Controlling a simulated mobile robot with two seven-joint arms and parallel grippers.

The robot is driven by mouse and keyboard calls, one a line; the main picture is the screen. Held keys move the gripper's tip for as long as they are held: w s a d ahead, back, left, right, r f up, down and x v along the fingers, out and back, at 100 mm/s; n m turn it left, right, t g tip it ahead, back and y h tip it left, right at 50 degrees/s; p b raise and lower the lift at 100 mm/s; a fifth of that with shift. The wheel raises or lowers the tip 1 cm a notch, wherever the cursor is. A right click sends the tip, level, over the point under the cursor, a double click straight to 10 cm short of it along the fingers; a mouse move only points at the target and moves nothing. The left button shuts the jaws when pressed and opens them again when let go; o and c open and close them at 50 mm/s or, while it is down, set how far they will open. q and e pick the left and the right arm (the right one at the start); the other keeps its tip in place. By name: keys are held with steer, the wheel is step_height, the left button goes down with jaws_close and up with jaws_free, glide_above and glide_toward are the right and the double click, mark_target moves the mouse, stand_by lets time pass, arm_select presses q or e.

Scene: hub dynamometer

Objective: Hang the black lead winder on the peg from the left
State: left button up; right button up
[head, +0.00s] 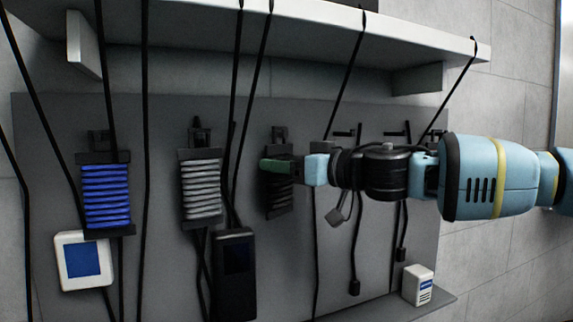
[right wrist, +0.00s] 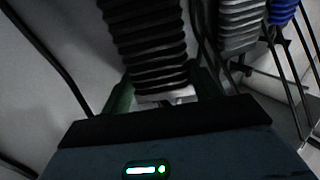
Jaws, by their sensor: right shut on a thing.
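The black lead winder (head: 280,199) is upright in front of the grey panel, to the right of the grey winder. My right gripper (head: 282,167) reaches in from the right with its green fingers on the black winder. In the right wrist view, the winder's dark ridged coil (right wrist: 150,42) sits between the fingers (right wrist: 165,97), which are shut on it. A black peg mount (head: 278,135) shows just above the winder. I cannot tell whether the winder bears on it. My left gripper is not in view.
A grey winder (head: 201,188) and a blue winder (head: 106,195) hang to the left; both also show in the right wrist view. Black leads hang from the shelf (head: 300,35) across the panel. Bare pegs (head: 345,133) show behind my right arm. A white box (head: 417,285) stands at lower right.

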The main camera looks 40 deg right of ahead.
steer(key=o, duration=1.2)
steer(key=p+v, duration=0.2)
steer(key=v, duration=0.6)
steer(key=shift+p, duration=0.4)
steer(key=shift+a, duration=0.1)
steer(key=shift+w, duration=0.1)
